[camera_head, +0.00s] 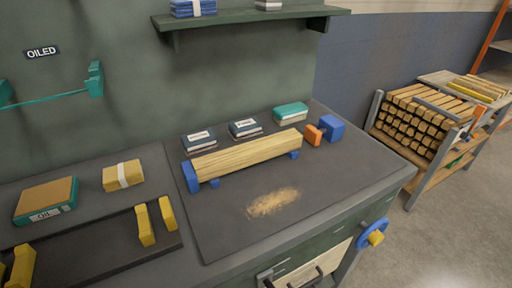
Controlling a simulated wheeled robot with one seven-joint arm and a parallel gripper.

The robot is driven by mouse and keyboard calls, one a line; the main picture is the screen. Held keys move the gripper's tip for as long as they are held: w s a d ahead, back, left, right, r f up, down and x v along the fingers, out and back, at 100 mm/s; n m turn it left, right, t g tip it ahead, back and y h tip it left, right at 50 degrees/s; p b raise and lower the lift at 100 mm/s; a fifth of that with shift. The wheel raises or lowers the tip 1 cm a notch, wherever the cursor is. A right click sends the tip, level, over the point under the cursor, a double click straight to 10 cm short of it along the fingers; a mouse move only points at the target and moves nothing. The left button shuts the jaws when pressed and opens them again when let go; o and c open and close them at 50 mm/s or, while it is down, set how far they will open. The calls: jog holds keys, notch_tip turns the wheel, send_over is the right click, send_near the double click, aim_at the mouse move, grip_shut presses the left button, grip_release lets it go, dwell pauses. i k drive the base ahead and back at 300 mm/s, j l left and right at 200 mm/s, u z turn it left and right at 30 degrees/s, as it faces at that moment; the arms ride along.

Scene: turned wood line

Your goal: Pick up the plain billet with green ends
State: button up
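A long, plain, light-wood billet (245,154) lies slantwise on the dark mat of the bench (225,225). Its left end meets a blue stop (190,176), and small blue supports (293,155) show under its front side. I cannot make out green on its ends; the left end is hidden by the stop. More square billets (413,121) are stacked in a rack at the right, their visible ends brown. My gripper is not in view.
An orange piece (313,135) and a blue block (332,127) stand beyond the billet's right end. Labelled boxes (199,142) and a teal-topped block (291,113) sit behind it. Sawdust (273,202) lies in front. A shelf (250,17) overhangs the back. Yellow uprights (145,225) stand left.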

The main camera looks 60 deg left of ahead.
aim_at(213, 165)
jog(key=u, duration=1.9)
jog(key=i+l+u, duration=0.15)
jog(key=u, duration=0.3)
jog(key=i+l+u, duration=0.15)
jog(key=u, duration=0.3)
jog(key=l+u, duration=0.45)
jog(key=i+j, duration=0.05)
